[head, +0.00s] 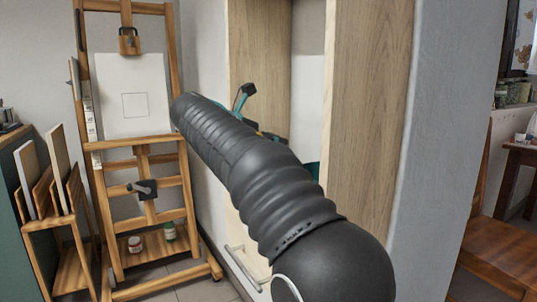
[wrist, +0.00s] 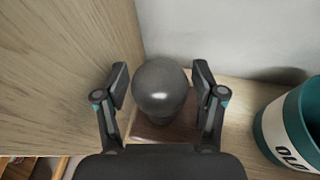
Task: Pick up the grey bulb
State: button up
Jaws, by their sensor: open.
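The grey bulb (wrist: 160,88) shows in the wrist view as a dark, rounded, glossy shape above a reddish-brown base (wrist: 158,130). My gripper (wrist: 161,82) is open, with one finger on each side of the bulb. The fingers look apart from it, with a small gap on each side. In the head view my own dark arm covers most of the shelf niche, and the bulb is hidden there.
A teal pot with a white label (wrist: 292,125) stands on the shelf to the right. A wooden side panel (wrist: 60,70) rises close on the left, and a pale wall (wrist: 220,35) is behind. In the head view a wooden easel (head: 180,150) stands left of the niche.

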jog(key=c, duration=0.9)
jog(key=shift+r, duration=0.1)
jog(key=shift+c, duration=0.2)
